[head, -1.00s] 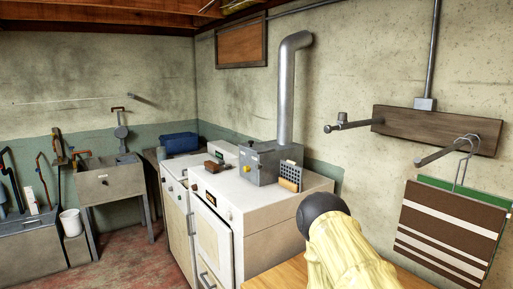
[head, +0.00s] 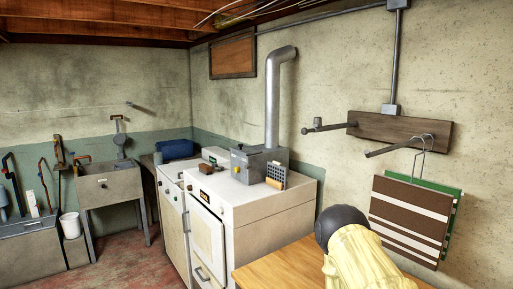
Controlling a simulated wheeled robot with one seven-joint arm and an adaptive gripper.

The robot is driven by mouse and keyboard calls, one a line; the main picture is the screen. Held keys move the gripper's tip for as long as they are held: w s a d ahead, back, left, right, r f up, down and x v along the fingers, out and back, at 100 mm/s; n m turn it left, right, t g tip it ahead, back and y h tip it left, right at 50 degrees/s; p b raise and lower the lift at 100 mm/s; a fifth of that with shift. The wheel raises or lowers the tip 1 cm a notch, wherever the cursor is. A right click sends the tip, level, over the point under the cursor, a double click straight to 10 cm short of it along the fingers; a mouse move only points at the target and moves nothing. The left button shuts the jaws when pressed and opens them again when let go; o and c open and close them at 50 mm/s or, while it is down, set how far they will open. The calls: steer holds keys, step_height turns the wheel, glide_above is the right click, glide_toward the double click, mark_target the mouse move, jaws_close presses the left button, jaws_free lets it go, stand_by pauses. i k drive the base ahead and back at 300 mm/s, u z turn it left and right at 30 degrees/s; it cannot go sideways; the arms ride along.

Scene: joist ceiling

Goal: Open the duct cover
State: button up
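A grey metal duct pipe (head: 272,105) rises from a grey box (head: 255,163) on the white appliance and bends to the wall near the top. The box has a small yellow mark on its front. I cannot tell which part is the duct cover; the box front looks closed. A framed brown panel (head: 233,56) lies flat against the back wall, high up, left of the pipe. My gripper's fingers do not show. A pale yellow ribbed part with a dark round end (head: 362,250) shows at the bottom right, possibly part of my arm, well away from the box.
A white stove-like appliance (head: 245,205) stands against the wall. A wooden tabletop (head: 290,272) is in front of it. A rack board (head: 400,131) with rods and hanging striped cloth (head: 408,215) is at right. A sink (head: 107,184) is at left. Open floor (head: 125,262) lies between.

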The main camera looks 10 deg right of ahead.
mark_target(245, 150)
steer(key=z, duration=0.05)
steer(key=i, duration=0.9)
steer(key=u, duration=0.05)
